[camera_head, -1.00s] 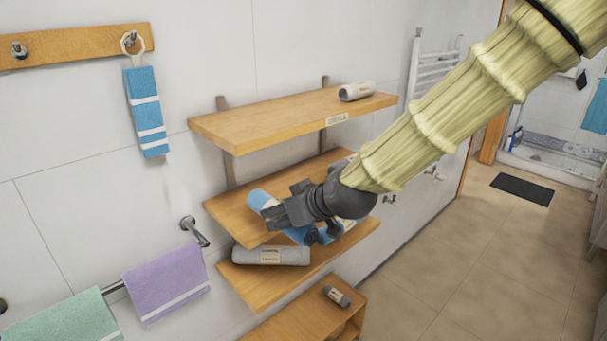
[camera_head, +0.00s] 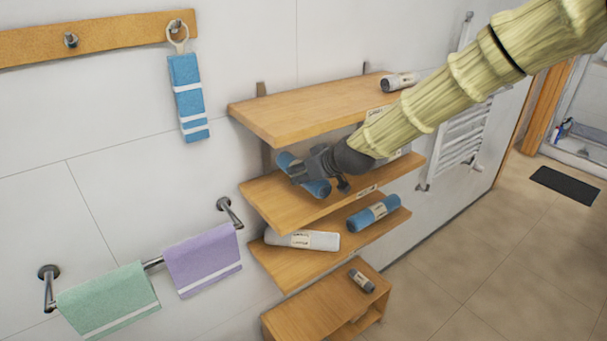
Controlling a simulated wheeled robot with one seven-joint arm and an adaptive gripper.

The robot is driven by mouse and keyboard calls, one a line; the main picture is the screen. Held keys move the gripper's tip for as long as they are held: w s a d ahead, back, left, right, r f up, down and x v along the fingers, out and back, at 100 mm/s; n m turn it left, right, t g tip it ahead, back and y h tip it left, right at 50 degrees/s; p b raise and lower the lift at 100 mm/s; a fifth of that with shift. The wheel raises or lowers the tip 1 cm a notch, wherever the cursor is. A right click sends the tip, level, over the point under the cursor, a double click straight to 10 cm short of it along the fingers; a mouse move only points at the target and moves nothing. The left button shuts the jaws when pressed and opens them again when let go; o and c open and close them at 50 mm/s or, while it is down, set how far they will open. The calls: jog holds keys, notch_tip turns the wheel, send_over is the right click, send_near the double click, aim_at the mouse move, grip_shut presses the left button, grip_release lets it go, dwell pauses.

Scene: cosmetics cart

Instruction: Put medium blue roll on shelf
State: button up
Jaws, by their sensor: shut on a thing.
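A blue roll (camera_head: 318,189) is in my gripper (camera_head: 303,173), which is shut on it. The roll shows on both sides of the dark fingers, over the left part of the second shelf (camera_head: 268,193) from the top. I cannot tell whether it touches the shelf board. My gripper hides the roll's middle. Another blue roll with a pale label (camera_head: 373,213) lies on the third shelf (camera_head: 285,262), to the right of a white roll (camera_head: 303,240).
The top shelf (camera_head: 290,112) is close above my gripper and holds a grey-white roll (camera_head: 399,82) at its right end. A small grey roll (camera_head: 361,280) lies on the low cabinet (camera_head: 320,307). Towels hang at left: blue (camera_head: 187,98), purple (camera_head: 203,262), green (camera_head: 108,300).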

aim_at(326, 180)
jog(key=shift+w+a+f, duration=0.1)
jog(key=shift+w+a, duration=0.05)
jog(key=shift+w, duration=0.85)
jog(key=shift+f+p, duration=1.05)
jog(key=shift+f, duration=0.7)
jog(key=shift+f, duration=0.1)
jog(key=o, duration=1.2)
jog(key=shift+b+v, duration=1.65)
jog(key=shift+v, duration=4.45)
